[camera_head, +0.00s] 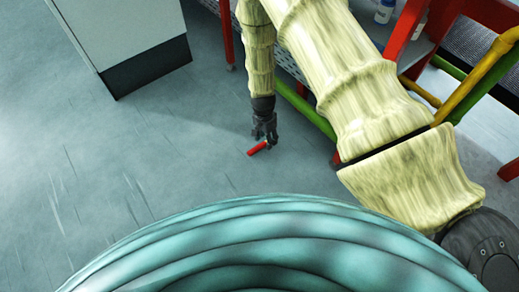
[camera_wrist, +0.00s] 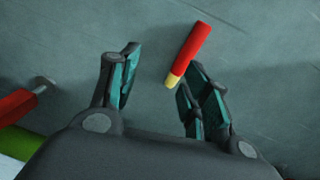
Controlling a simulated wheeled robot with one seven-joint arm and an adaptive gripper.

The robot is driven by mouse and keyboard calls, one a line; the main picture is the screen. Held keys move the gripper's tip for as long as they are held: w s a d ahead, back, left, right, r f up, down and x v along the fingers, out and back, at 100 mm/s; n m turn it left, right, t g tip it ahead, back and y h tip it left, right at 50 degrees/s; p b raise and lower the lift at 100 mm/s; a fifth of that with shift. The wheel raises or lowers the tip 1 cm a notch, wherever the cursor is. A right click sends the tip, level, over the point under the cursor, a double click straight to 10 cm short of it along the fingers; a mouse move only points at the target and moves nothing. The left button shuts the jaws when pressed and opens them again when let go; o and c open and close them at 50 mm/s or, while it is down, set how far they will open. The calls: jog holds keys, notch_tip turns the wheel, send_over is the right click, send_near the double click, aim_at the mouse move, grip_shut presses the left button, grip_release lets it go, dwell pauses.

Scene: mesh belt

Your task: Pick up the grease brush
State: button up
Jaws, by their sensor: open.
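The grease brush (camera_head: 258,147) lies on the grey floor in the head view, its red handle pointing down and left. In the wrist view the brush (camera_wrist: 190,52) shows a red handle and a pale yellow end, which points down toward my gripper. My gripper (camera_wrist: 158,82) is open, with its two fingers apart and nothing held between them. The yellow end is beside the right finger, a little inside it; I cannot tell whether they touch. In the head view my gripper (camera_head: 268,138) hangs low over the floor, right at the brush, and hides part of its upper end.
A red frame (camera_head: 408,32) with green and yellow rails stands at the right, close to my arm. A green rail (camera_head: 305,112) runs just right of my gripper. A pale cabinet (camera_head: 125,40) stands at upper left. Floor to the left is clear.

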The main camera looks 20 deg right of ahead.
jog(key=w+a+r+m, duration=0.1)
jog(key=w, duration=0.3)
jog(key=b, duration=0.3)
send_over(261, 144)
jog(key=shift+m, duration=0.4)
notch_tip(261, 144, down, 5)
jog(key=shift+w+a+f, duration=0.15)
jog(key=shift+f, duration=0.05)
jog(key=shift+s+f+b, duration=0.2)
jog(key=shift+f+b, duration=1.9)
jog(key=shift+f, duration=0.45)
grip_shut()
jog(key=shift+r, duration=0.1)
